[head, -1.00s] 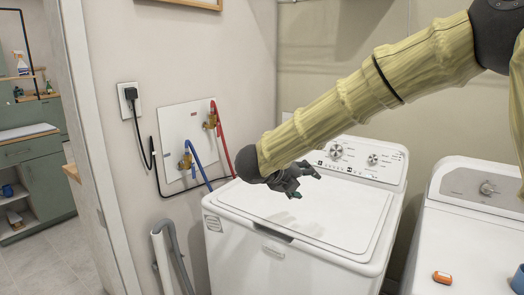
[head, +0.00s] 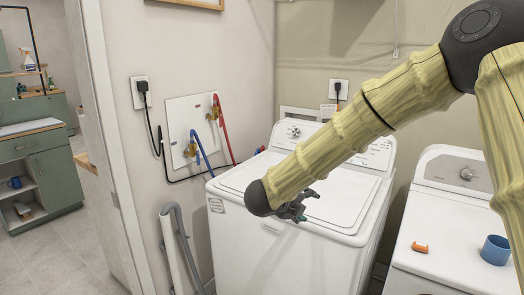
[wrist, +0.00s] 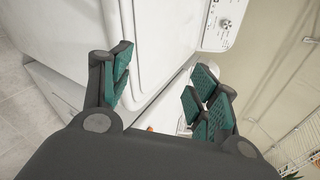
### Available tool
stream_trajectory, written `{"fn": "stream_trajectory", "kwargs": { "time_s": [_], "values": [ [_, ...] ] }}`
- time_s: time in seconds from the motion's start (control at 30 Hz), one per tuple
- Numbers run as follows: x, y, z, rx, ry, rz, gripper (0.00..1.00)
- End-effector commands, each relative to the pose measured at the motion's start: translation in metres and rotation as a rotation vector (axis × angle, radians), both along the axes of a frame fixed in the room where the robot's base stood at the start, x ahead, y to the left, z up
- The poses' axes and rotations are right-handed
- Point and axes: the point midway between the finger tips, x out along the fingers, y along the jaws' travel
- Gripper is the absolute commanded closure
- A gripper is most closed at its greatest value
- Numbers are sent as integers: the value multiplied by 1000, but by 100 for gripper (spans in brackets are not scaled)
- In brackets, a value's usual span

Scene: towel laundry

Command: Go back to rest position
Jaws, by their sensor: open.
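My gripper (head: 305,207) hangs in front of the washer's closed lid in the head view, at the end of my yellow-sleeved arm. In the wrist view the gripper (wrist: 160,95) has its two teal-padded fingers spread wide apart with nothing between them. The white washer (head: 265,245) stands in the middle, and its lid (head: 240,178) is shut. My arm hides part of the washer's top and control panel.
A white dryer (head: 445,262) stands to the right, with an orange object (head: 419,247) and a blue cup (head: 495,250) on top. Hoses and a wall box (head: 186,125) are behind left. A doorway with open floor (head: 75,245) lies at the left.

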Motion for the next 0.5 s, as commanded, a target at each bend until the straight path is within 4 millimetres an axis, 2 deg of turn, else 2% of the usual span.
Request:
{"fn": "stream_trajectory", "kwargs": {
  "time_s": [0.17, 0.27, 0.37, 0.5],
  "values": [
    [-8, -10, -57, -109, 103, 136, 40],
    [-18, -16, -100, -190, 184, 247, 40],
    [-38, -24, -156, -290, 297, 400, 40],
    [-82, -36, -239, -431, 477, 655, 40]
  ]
}}
